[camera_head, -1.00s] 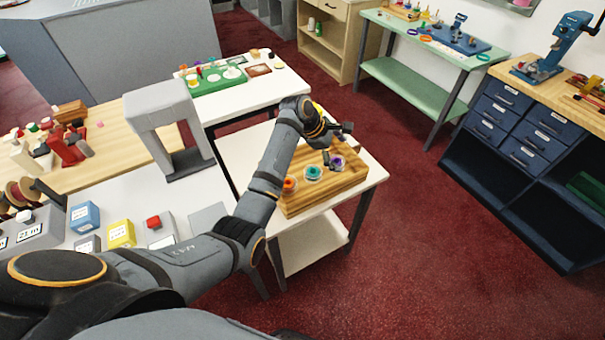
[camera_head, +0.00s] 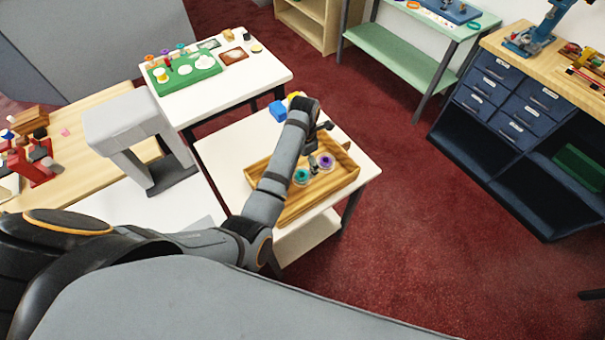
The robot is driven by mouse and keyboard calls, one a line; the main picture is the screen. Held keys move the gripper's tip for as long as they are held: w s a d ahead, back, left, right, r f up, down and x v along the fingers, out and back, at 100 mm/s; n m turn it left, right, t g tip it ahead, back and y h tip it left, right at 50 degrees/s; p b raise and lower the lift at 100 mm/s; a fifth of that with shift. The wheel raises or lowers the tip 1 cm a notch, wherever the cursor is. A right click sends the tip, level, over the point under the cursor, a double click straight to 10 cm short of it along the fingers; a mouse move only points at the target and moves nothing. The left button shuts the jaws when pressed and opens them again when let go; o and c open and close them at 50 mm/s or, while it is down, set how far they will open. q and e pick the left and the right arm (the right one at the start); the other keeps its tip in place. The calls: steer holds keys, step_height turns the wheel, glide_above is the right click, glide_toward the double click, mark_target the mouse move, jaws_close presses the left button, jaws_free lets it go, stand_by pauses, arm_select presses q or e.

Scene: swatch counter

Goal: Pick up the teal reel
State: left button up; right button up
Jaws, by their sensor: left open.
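The teal reel (camera_head: 301,176) lies in the wooden tray (camera_head: 345,180), close to the right side of my left forearm. A purple reel (camera_head: 326,161) lies in the tray just right of and behind it. My left gripper (camera_head: 315,150) is open, pointing down above the tray, between and slightly behind the two reels in the picture. Its fingers are small and partly hidden by its own wrist. I see no contact with the teal reel. My right gripper is not in view.
The tray sits on a white table (camera_head: 235,150). Blue (camera_head: 278,110) and yellow (camera_head: 295,96) items stand behind my wrist. A grey arch (camera_head: 130,125) stands to the left. A green board (camera_head: 185,72) lies on the table behind. Red floor is free on the right.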

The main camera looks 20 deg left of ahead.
mark_target(302, 173)
arm_select(q)
step_height(302, 173, down, 3)
steer(key=shift+s+r+p, duration=0.15)
steer(key=shift+r+p, duration=0.05)
steer(key=shift+p, duration=0.35)
step_height(302, 173, down, 3)
steer(key=shift+s+r, duration=0.1)
steer(key=shift+s, duration=0.05)
steer(key=shift+f, duration=0.5)
steer(key=c, duration=1.2)
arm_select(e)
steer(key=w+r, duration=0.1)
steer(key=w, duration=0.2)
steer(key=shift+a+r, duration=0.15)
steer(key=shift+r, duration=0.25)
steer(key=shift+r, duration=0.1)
